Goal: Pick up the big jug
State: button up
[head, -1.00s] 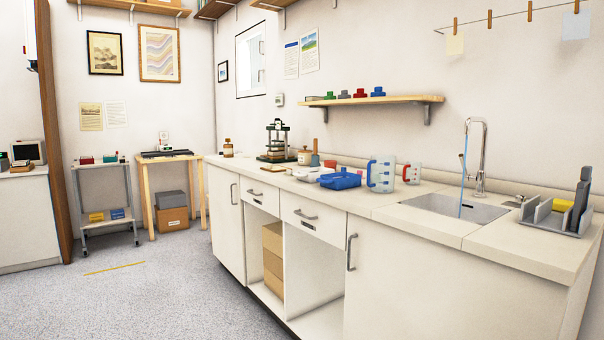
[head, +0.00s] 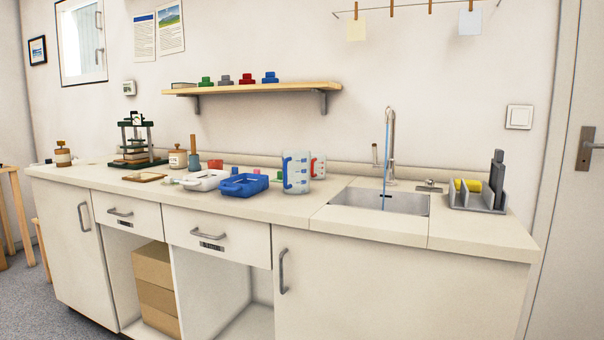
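The big jug (head: 298,173) is clear with a blue handle on its left side and blue marks. It stands upright on the counter, left of the sink. A smaller jug with red marks (head: 319,167) stands just behind it to the right, partly hidden by it. My gripper is not in view.
A blue tray (head: 243,185) and a white tray (head: 202,180) lie left of the big jug. The sink (head: 385,201) with a running tap (head: 389,146) is to the right. A grey rack (head: 478,195) stands at the right end. A shelf (head: 253,90) hangs above the counter (head: 345,226).

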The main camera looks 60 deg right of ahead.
aim_at(296, 164)
jog(key=z, duration=0.8)
jog(key=i, duration=0.8)
jog(key=z, duration=0.85)
